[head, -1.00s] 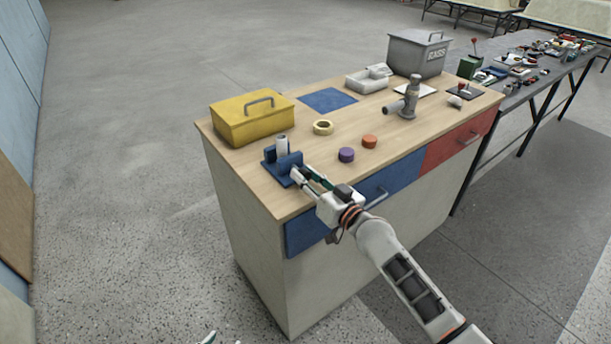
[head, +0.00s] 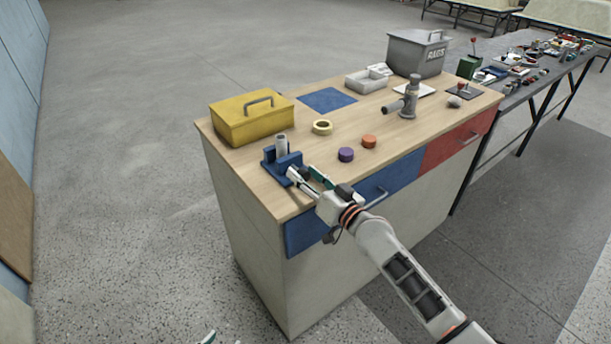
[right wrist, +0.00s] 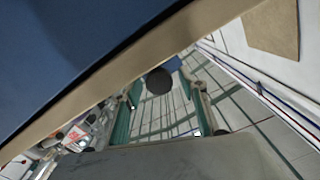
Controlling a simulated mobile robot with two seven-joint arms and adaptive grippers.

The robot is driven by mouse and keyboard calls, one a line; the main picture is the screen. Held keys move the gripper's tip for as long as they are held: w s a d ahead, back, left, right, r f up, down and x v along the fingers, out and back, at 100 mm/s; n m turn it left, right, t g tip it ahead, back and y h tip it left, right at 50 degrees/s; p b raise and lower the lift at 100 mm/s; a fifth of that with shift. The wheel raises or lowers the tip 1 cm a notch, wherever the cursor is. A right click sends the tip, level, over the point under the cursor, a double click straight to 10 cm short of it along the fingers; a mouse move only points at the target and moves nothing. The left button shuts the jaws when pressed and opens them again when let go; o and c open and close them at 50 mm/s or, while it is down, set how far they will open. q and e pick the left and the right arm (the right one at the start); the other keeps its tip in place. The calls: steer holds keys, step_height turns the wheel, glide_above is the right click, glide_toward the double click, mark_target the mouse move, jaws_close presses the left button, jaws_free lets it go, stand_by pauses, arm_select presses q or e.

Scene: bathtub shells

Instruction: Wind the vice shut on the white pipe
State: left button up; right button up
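The blue vice (head: 270,168) sits at the bench's near left corner. The white pipe (head: 281,145) stands upright between its jaws; whether both jaws touch it is too small to tell. A dark round knob (head: 304,171) is on the vice's near side. My right gripper (head: 306,178) is at this knob, with its fingers apart on either side of it. In the right wrist view the dark knob (right wrist: 158,80) shows between the two open green-padded fingers (right wrist: 163,115); no firm contact shows. Only a small tip of my left gripper (head: 208,338) shows at the bottom edge.
On the wooden bench (head: 240,172) are a yellow toolbox (head: 252,120), a tape roll (head: 323,127), a purple disc (head: 346,154), an orange disc (head: 369,141) and a grey stand (head: 409,100). The blue drawer (head: 305,236) lies below my right gripper. Floor to the left is clear.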

steer(key=v, duration=1.2)
